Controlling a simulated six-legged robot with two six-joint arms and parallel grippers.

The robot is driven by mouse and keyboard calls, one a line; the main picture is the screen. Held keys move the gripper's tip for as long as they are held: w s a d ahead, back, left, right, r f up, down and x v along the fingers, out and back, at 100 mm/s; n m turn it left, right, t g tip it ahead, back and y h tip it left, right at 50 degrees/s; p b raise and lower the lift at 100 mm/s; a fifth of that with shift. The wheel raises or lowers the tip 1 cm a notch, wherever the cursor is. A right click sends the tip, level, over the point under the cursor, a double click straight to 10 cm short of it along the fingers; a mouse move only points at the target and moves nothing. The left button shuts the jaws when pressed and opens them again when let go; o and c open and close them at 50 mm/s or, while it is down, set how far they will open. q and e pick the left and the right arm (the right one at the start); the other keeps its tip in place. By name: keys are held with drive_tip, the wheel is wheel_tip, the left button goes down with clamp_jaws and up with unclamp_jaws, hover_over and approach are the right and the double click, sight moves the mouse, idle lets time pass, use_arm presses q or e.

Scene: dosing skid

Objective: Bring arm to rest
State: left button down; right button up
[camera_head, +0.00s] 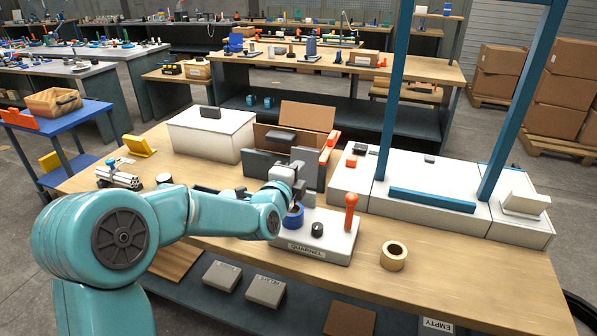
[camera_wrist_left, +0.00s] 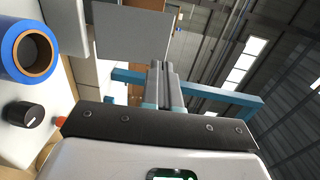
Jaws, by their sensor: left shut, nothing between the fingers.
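My left arm reaches in from the left over the wooden bench (camera_head: 440,270) in the head view. Its gripper (camera_head: 297,175) is above the white dosing skid base (camera_head: 330,225), near a blue ring (camera_head: 293,216). In the left wrist view my gripper's fingers (camera_wrist_left: 160,72) are together with nothing between them. The blue ring (camera_wrist_left: 28,52) and a black knob (camera_wrist_left: 22,113) show at the left of that view, apart from the fingers. My right gripper is not in view.
An orange-red handle (camera_head: 350,210) stands upright on the base. A tape roll (camera_head: 394,255) lies to its right. Dark grey panels and an open cardboard box (camera_head: 306,118) stand behind the gripper. Blue posts (camera_head: 392,90) rise at the right. The bench front right is mostly clear.

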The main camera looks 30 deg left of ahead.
use_arm(q)
drive_tip(key=r+v, duration=0.1)
drive_tip(key=v, duration=0.8)
drive_tip(key=shift+b, duration=0.45)
drive_tip(key=shift+s, duration=0.1)
drive_tip(key=shift+s, duration=0.15)
